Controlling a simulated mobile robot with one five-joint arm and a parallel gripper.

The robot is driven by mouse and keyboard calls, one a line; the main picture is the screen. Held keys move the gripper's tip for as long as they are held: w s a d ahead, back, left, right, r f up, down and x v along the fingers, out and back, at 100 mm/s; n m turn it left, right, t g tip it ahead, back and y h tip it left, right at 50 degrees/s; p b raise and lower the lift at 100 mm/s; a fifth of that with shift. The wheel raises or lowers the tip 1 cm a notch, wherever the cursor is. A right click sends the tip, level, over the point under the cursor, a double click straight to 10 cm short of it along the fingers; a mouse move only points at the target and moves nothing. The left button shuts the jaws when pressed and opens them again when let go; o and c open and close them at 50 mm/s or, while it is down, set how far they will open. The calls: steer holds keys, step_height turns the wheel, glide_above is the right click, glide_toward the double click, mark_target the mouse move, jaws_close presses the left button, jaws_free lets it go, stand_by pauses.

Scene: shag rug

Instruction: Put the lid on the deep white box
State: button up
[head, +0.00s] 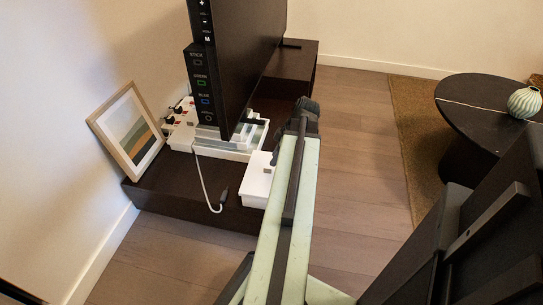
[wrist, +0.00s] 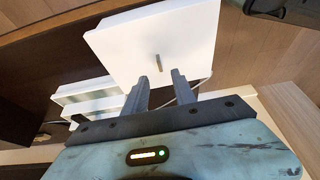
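A flat white square piece with a small grey handle, looking like the lid (wrist: 120,40), lies in front of my gripper (wrist: 158,77) in the wrist view. My gripper is open, its two fingers apart with the handle just beyond their tips; I cannot tell if they touch it. In the head view this white piece (head: 256,186) sits on the dark bench, left of my arm, partly hidden by it. My gripper (head: 300,112) shows there only as a dark end. White open trays or boxes (head: 232,153) stand beneath the screen; which is the deep one I cannot tell.
A large black screen (head: 245,50) stands over the dark bench (head: 165,192). A framed picture (head: 128,135) leans on the wall. A round black table (head: 480,110) with a striped vase (head: 524,102) is at right.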

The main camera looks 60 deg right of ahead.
steer(key=shift+s+r, duration=0.15)
steer(key=shift+r, duration=0.25)
stand_by(0.3)
